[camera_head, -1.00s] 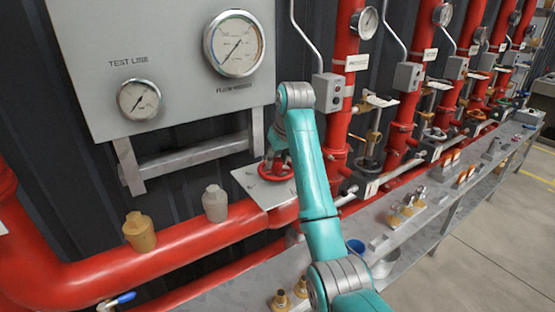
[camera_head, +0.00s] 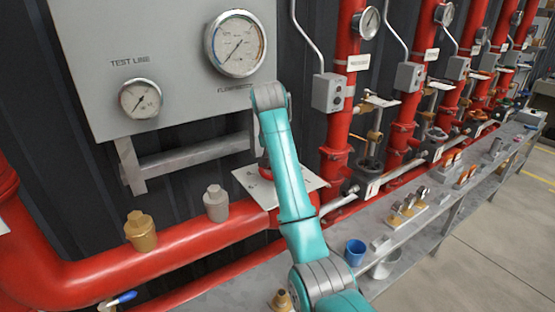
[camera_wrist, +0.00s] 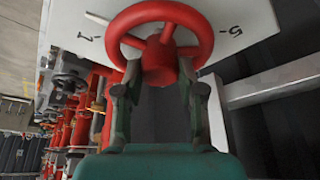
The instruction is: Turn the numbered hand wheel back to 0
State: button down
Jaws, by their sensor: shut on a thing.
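The red hand wheel (camera_wrist: 160,62) fills the upper middle of the wrist view. It sits over a pale plate (camera_wrist: 258,18) with the marks 1 and 5 visible on either side. My gripper (camera_wrist: 162,88) has one finger on each side of the wheel's near part and is shut on the wheel. The exact contact is partly hidden. In the head view a small piece of the wheel (camera_head: 265,171) shows left of my arm, above the plate (camera_head: 245,184). My arm hides the rest of the wheel and my gripper there.
A grey panel with two gauges (camera_head: 235,43) stands behind the wheel, with a grey bracket (camera_head: 190,157) below. A red pipe (camera_head: 90,275) runs at left with capped fittings. A blue cup (camera_head: 355,252) stands on the bench at right. Red risers line the wall.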

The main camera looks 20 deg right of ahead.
jog(key=c, duration=0.8)
grip_release()
jog(key=n+y, duration=0.1)
jog(key=n, duration=0.2)
jog(key=shift+d+t, duration=0.15)
jog(key=shift+t, duration=0.15)
jog(key=n+y, duration=0.2)
jog(key=n, duration=0.3)
jog(key=n+y, duration=0.1)
jog(key=n, duration=0.2)
jog(key=shift+d+n, duration=0.15)
jog(key=shift+n, duration=0.25)
jog(key=n+g, duration=0.1)
jog(key=n, duration=0.1)
jog(key=n+y, duration=0.1)
jog(key=n, duration=0.1)
jog(key=shift+g+y, duration=0.3)
jog(key=shift+g, duration=0.1)
